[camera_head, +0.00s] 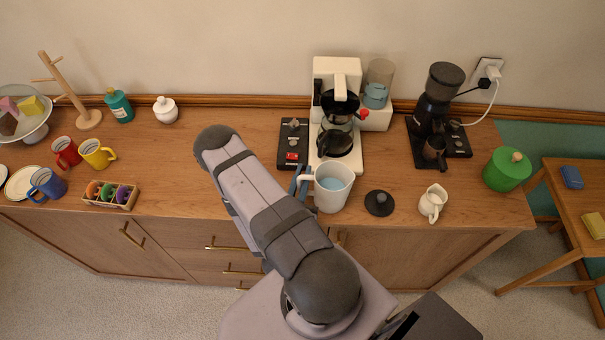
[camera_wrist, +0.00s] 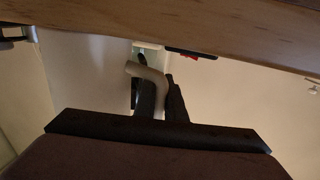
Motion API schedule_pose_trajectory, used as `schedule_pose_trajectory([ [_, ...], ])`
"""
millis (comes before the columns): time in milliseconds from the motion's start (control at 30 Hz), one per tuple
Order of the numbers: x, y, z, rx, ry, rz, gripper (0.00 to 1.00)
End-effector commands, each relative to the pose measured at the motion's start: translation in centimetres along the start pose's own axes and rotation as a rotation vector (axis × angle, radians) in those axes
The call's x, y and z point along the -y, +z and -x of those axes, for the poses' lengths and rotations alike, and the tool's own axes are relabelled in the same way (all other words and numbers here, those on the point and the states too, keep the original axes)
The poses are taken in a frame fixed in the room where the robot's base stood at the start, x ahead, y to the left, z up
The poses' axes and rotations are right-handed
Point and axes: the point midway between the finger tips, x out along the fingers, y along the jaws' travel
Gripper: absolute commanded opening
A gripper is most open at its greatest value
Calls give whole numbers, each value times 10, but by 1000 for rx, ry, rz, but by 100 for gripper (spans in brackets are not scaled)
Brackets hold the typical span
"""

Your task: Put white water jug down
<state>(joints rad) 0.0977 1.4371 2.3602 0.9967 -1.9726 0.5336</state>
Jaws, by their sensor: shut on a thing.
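The white water jug (camera_head: 333,188) is at the front of the wooden counter, in front of the coffee machine, with blue water visible inside. Its handle points left in the head view. My gripper (camera_head: 301,184) is at the jug's left side, shut on that handle, and mostly hidden behind my arm. In the wrist view the dark fingers of my gripper (camera_wrist: 160,92) close around the pale curved handle (camera_wrist: 148,72). The jug appears upright. I cannot tell whether its base touches the counter.
The coffee machine (camera_head: 323,74) with a glass carafe (camera_head: 338,138) stands behind the jug. A black lid (camera_head: 379,203) and a small cream pitcher (camera_head: 432,203) are to its right. A dark switch panel (camera_head: 293,143) lies behind left. The counter's front edge (camera_head: 400,229) is close.

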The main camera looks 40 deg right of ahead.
Motion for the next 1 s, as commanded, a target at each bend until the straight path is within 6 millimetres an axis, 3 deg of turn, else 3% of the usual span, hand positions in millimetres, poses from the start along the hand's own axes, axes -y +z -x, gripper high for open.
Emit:
schedule_pose_trajectory([
  [267,0,3,0,-2,0,2,0],
  [300,0,3,0,0,0,0,17],
  [367,0,3,0,0,0,0,29],
  [800,0,-2,0,0,-1,1,29],
  [1000,2,1,12,4,-5,3,29],
])
